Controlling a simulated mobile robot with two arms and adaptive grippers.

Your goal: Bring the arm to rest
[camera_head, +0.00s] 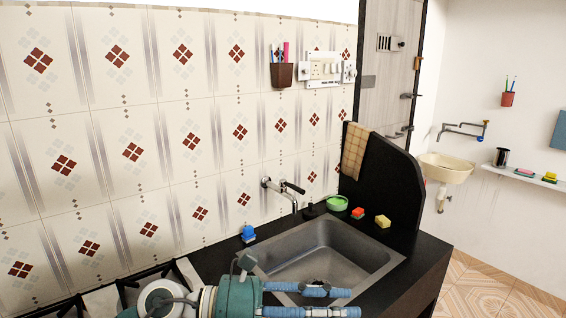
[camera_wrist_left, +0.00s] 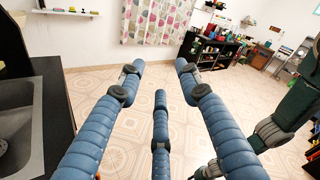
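My left gripper (camera_head: 354,302) reaches in along the bottom of the head view, in front of the sink (camera_head: 325,262). Its blue segmented fingers point right, low over the counter's front. In the left wrist view, the fingers of this gripper (camera_wrist_left: 160,76) are spread apart with only floor seen between them, so it is open and empty. Part of my other arm (camera_wrist_left: 290,112) shows at the right of the left wrist view. Its gripper is mostly hidden behind a blue finger, and its state is unclear.
The black counter (camera_head: 435,262) holds a blue item (camera_head: 248,233), a green bowl (camera_head: 337,203) and sponges (camera_head: 383,221) around the sink. A tap (camera_head: 285,190) juts from the tiled wall. In the left wrist view, open floor (camera_wrist_left: 100,90) lies beyond the fingers, with a shelf (camera_wrist_left: 215,50) farther off.

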